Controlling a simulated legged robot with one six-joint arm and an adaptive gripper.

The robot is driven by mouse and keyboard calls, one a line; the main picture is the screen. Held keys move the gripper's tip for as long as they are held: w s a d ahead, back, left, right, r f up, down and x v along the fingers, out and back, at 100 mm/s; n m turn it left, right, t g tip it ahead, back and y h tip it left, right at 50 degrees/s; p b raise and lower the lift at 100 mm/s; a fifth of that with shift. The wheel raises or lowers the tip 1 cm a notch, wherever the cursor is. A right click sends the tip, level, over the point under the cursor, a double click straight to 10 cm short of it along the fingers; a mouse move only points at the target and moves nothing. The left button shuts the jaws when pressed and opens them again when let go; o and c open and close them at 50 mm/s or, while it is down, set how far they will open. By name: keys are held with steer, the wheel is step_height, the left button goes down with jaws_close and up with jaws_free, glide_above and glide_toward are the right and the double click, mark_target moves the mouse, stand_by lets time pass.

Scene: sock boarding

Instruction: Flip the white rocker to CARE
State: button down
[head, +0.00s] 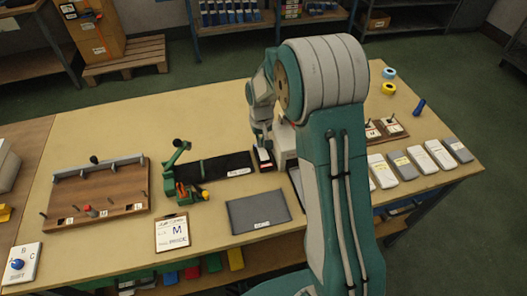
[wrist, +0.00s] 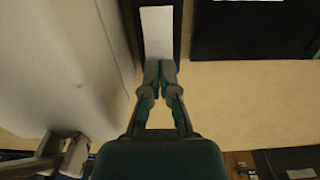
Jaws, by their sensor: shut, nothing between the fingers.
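The white rocker (wrist: 157,32) shows as a pale plate on a narrow dark housing at the top of the wrist view. In the head view the small dark unit with a pale top (head: 264,156) stands mid-table, partly behind my arm. My gripper (wrist: 159,70) is shut and empty, its tips together at the near end of the rocker. I cannot tell whether they touch it. In the head view my gripper (head: 262,143) is small and close above that unit. The CARE marking is not readable, and I cannot tell which way the rocker is tipped.
A white block (head: 284,143) stands right beside the unit. A black mat (head: 226,168) and a dark grey panel (head: 258,211) lie nearby. A green toy-like machine (head: 182,178) and a wooden rack (head: 98,194) are left. Several pale boxes (head: 411,165) line the right edge.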

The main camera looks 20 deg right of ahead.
steer(key=shift+f, duration=0.55)
stand_by(0.4)
steer(key=shift+r, duration=3.55)
steer(key=shift+s+r, duration=0.15)
steer(key=shift+r, duration=0.15)
steer(key=s+r+t, duration=0.4)
steer(key=s+r, duration=1.2)
steer(key=s, duration=0.2)
steer(key=s+t, duration=0.1)
steer(key=s, duration=0.8)
steer(key=shift+s+r+t, duration=0.2)
steer(key=shift+r+t, duration=0.1)
steer(key=shift+r, duration=0.15)
